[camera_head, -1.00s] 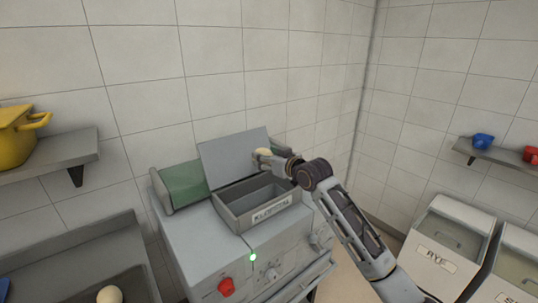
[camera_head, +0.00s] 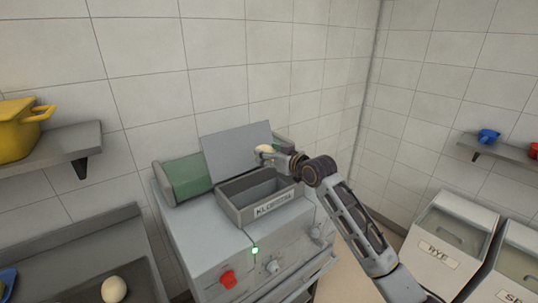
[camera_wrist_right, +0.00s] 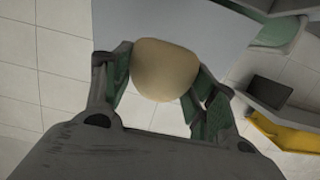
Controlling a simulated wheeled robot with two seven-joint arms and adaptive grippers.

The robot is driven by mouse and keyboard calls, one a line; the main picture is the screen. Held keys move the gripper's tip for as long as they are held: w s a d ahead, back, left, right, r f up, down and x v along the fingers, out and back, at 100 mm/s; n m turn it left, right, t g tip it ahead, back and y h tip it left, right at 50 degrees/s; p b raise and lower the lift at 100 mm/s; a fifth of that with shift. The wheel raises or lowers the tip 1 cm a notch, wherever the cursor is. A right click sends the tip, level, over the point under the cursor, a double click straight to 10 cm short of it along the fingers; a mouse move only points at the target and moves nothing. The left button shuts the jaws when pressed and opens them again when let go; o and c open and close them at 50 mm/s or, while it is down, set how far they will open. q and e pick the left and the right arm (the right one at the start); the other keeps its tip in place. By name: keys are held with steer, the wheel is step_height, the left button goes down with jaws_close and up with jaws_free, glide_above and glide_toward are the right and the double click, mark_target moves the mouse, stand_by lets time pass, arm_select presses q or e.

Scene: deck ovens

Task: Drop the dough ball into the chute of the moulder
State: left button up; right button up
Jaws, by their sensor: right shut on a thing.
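A pale dough ball (camera_wrist_right: 166,70) sits between the two fingers of my right gripper (camera_wrist_right: 160,88), which is shut on it; it also shows in the head view (camera_head: 265,149). In the head view my right gripper (camera_head: 268,154) holds the ball above the back part of the moulder's chute (camera_head: 243,213), in front of the raised grey lid. The chute is an open grey box with a label on its front, on top of the moulder (camera_head: 205,243). The chute's inside looks empty where it shows. My left gripper is not in view.
A second dough ball (camera_head: 114,289) lies in a dark tray or sink at the lower left. A yellow pot (camera_head: 17,130) stands on a left shelf (camera_head: 60,152). A labelled rye bin (camera_head: 445,245) stands to the right. The moulder has a red knob (camera_head: 228,279) and a green light.

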steer(key=shift+f, duration=0.2)
steer(key=shift+f+b, duration=2.75)
steer(key=o, duration=1.2)
steer(key=shift+c, duration=0.2)
steer(key=v, duration=1.2)
